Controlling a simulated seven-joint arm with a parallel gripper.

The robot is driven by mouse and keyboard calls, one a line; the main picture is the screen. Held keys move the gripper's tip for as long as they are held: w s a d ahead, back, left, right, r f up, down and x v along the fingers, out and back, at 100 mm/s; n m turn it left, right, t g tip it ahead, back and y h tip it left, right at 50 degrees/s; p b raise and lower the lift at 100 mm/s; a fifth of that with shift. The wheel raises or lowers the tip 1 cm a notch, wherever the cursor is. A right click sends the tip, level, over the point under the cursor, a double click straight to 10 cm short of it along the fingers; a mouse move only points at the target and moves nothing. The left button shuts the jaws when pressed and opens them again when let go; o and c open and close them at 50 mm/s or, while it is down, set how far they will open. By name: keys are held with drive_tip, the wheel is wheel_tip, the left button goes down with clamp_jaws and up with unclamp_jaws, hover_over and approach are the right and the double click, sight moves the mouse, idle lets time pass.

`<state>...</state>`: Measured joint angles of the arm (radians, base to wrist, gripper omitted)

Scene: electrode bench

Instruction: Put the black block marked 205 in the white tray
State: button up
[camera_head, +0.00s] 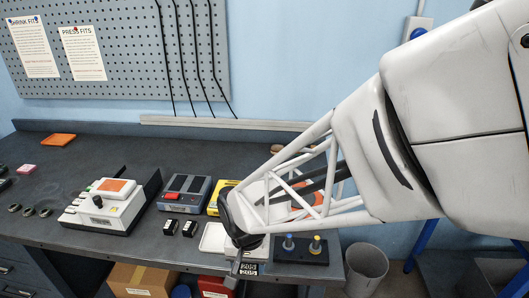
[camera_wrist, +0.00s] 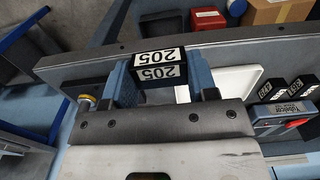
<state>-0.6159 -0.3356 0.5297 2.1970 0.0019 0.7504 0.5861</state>
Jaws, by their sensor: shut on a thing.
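The black block marked 205 (camera_wrist: 158,66) has white labels and sits between the blue fingers of my gripper (camera_wrist: 162,76) in the wrist view. My gripper is shut on it. In the head view the block (camera_head: 249,268) shows below my gripper (camera_head: 241,264), at the bench's front edge. The white tray (camera_head: 212,237) lies on the bench just left of my gripper, partly hidden by it in the head view. In the wrist view the tray (camera_wrist: 238,80) is right of the block, and its visible part looks empty.
Two black blocks (camera_head: 179,228) stand left of the tray. Behind them are a grey-blue device (camera_head: 185,192) and a yellow one (camera_head: 214,196). A dark base with blue and yellow knobs (camera_head: 300,251) is right of my gripper. A bin (camera_head: 366,270) stands on the floor.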

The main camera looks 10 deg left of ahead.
drive_tip(key=w+a, duration=0.3)
drive_tip(key=w, duration=0.1)
drive_tip(key=w+a+f, duration=0.1)
drive_tip(key=w+a, duration=0.1)
drive_tip(key=w, duration=0.2)
drive_tip(key=w+a, duration=0.3)
drive_tip(key=w, duration=0.2)
drive_tip(key=shift+a+f, duration=0.25)
drive_tip(key=shift+a, duration=0.05)
drive_tip(key=shift+f, duration=1.75)
drive_tip(key=shift+s+f, duration=0.1)
drive_tip(key=o, duration=1.2)
drive_tip(key=shift+c, duration=0.2)
wheel_tip(320, 180, up, 12)
